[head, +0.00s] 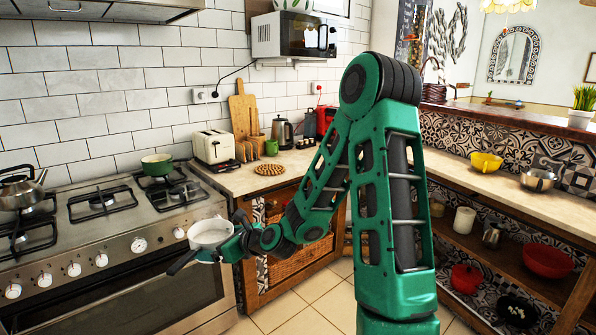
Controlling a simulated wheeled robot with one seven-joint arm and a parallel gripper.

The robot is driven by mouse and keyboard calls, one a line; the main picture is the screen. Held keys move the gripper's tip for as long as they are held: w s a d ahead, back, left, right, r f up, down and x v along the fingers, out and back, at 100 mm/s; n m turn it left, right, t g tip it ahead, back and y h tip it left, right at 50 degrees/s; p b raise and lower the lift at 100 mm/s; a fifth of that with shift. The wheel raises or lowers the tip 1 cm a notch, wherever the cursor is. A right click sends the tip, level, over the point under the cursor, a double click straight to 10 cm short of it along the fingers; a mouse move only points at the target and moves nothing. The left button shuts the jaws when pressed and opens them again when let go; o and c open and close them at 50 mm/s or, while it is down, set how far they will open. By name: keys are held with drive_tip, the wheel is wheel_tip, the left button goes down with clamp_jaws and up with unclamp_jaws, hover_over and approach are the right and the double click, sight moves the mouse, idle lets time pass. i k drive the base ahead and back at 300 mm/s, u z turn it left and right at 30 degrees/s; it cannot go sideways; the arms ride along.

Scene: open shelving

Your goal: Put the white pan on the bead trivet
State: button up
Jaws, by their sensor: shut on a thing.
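The white pan (210,231) is held in the air in front of the stove's right front edge, roughly level, with its dark handle pointing to the lower left. My gripper (229,247) is shut on the pan at its near right side; the exact contact is hard to see. The round brown bead trivet (269,169) lies flat on the counter, beyond the pan and to its right. Nothing is on the trivet.
The gas stove (110,215) holds a green pot (156,165) and a metal kettle (20,188). A white toaster (213,147), cutting board (242,112), green mug (271,147) and electric kettle (282,132) stand behind the trivet. The counter (238,183) is bare in front of it.

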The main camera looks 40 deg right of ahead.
sight(259, 170)
drive_tip(key=z, duration=0.15)
drive_tip(key=i, duration=1.1)
drive_tip(key=u, duration=0.05)
